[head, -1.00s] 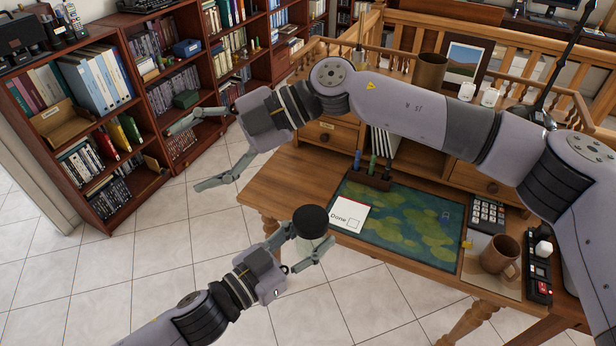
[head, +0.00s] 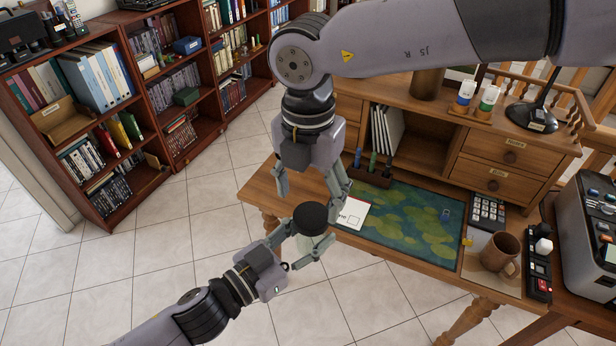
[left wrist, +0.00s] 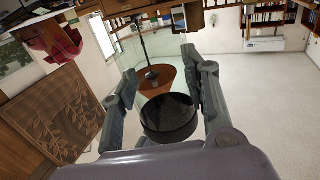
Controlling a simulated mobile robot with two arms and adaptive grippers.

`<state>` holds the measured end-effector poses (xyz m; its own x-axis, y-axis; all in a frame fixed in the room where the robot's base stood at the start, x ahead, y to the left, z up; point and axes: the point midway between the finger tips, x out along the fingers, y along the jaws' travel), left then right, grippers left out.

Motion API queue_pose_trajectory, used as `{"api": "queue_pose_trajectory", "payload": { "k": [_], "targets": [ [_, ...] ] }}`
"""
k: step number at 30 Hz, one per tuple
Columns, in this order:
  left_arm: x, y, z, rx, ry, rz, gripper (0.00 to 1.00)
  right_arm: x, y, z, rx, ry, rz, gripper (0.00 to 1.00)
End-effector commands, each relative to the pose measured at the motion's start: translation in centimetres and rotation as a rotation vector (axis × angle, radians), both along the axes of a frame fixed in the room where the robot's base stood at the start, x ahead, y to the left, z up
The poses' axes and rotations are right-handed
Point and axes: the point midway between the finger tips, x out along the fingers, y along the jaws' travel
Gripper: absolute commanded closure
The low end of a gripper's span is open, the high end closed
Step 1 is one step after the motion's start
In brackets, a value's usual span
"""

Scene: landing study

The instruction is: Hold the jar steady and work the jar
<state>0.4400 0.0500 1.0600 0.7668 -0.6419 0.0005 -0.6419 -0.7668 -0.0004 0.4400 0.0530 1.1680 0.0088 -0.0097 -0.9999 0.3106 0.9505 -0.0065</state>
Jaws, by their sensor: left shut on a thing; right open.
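The jar (head: 306,243) is pale, clear glass with a dark round lid (head: 310,217) on top. It is held off the floor, beside the desk's left edge, and looks roughly upright. My left gripper (head: 306,250) is shut on the jar's body, below the lid. In the left wrist view the lid (left wrist: 170,117) shows between the two fingers. My right gripper (head: 313,190) is open and points down just above the lid. Its fingers appear apart from the lid, one on each side. The fingers do not show in the left wrist view.
The desk (head: 262,190) holds a green-patterned mat (head: 405,222), a white card (head: 352,214), a pen holder (head: 371,176), a brown mug (head: 500,252) and a calculator (head: 488,210). A bookshelf (head: 105,228) stands at the left. Open tiled floor (head: 190,262) lies below the jar.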

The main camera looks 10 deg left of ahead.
Motion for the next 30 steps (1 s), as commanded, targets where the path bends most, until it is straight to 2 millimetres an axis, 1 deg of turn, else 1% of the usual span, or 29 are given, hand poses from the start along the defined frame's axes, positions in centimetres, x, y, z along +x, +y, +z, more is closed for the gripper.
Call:
{"api": "queue_pose_trajectory", "payload": {
  "k": [1, 3, 9, 13, 20, 30],
  "targets": [
    [0.0, 0.0, 0.1, -0.001, -0.002, 0.000, 1.00, -0.1, 0.0, -0.9, -0.001, 0.003, 0.001, 0.33],
    [0.0, 0.0, 0.1, -0.001, -0.002, 0.000, 1.00, -0.1, 0.0, -2.0, -0.001, 0.003, 0.001, 0.33],
    [0.0, 0.0, 0.1, -0.001, -0.002, -0.001, 1.00, 0.0, 0.0, -4.0, 0.002, 0.002, 0.002, 0.33],
    [0.0, 0.0, 0.1, -0.001, -0.002, 0.000, 1.00, 0.0, 0.0, -4.5, 0.002, 0.000, 0.002, 0.33],
    [0.0, 0.0, 0.1, -0.001, -0.002, 0.000, 1.00, 0.0, 0.0, -4.6, 0.003, 0.000, 0.002, 0.33],
    [0.0, 0.0, 0.1, -0.001, -0.002, -0.001, 1.00, 0.0, 0.1, -4.5, 0.003, 0.001, 0.002, 0.56]
  ]
}}
